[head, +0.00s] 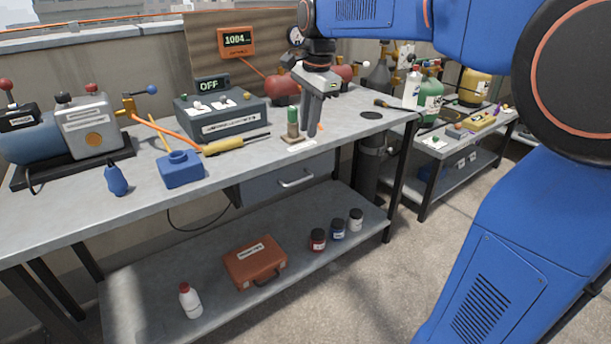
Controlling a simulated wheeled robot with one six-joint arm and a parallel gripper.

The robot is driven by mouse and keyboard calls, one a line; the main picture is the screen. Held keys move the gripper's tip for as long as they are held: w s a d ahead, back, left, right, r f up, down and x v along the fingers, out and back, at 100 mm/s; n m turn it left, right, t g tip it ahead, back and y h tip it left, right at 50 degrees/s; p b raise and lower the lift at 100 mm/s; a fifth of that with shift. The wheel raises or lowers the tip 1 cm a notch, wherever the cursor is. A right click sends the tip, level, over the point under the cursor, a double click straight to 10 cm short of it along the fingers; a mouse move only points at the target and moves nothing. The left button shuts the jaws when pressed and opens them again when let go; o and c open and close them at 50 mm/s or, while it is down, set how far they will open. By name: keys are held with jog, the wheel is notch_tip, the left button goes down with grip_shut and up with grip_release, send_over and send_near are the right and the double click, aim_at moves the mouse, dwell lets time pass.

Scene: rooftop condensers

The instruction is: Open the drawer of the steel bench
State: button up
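The steel bench (230,205) stretches across the left and middle of the head view. Its drawer (262,190) is a grey front under the bench top, with a pale bar handle (296,179). The drawer front looks flush, so it appears shut. My gripper (313,133) points down above the bench top, behind and above the handle and apart from it. Its fingers overlap from this angle, so its opening is unclear. A green-topped cylinder (293,124) stands on a small base just left of the fingers.
On the bench top are a blue box (181,169), a yellow-handled tool (222,147), a grey switch unit (221,115) and a compressor (45,137). The lower shelf holds an orange case (255,262), a white bottle (190,301) and jars (337,229). Floor in front is clear.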

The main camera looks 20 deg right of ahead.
aim_at(302, 181)
jog(key=w+f, duration=0.1)
jog(key=f, duration=0.4)
jog(key=w+f, duration=0.1)
jog(key=f, duration=0.5)
jog(key=w+a+f, duration=0.1)
jog(key=f, duration=0.4)
jog(key=shift+f, duration=0.35)
jog(key=shift+c, duration=0.3)
grip_shut()
